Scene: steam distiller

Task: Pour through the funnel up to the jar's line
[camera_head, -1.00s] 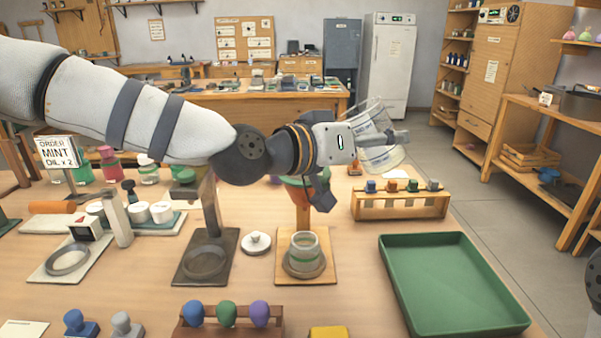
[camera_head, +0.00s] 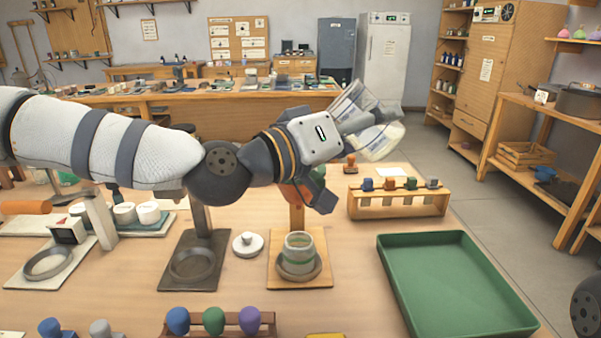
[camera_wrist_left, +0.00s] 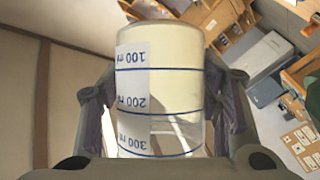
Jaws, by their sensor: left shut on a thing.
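My left gripper (camera_head: 350,121) is shut on a clear measuring beaker (camera_head: 377,141), held tilted in the air behind the jar and to its right. In the left wrist view the beaker (camera_wrist_left: 160,95) has blue lines marked 100, 200 and 300 ml, upside down. Pale liquid appears in its upper part in that view. The glass jar (camera_head: 299,252) has green bands and stands upright on a wooden stand (camera_head: 318,277); its contents are unclear. An orange piece (camera_head: 292,196) behind my wrist may be the funnel, mostly hidden. My right gripper is not in view.
A white lid (camera_head: 248,244) lies left of the jar. A dark ring stand (camera_head: 190,270) is further left. Stamps (camera_head: 213,320) line the front.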

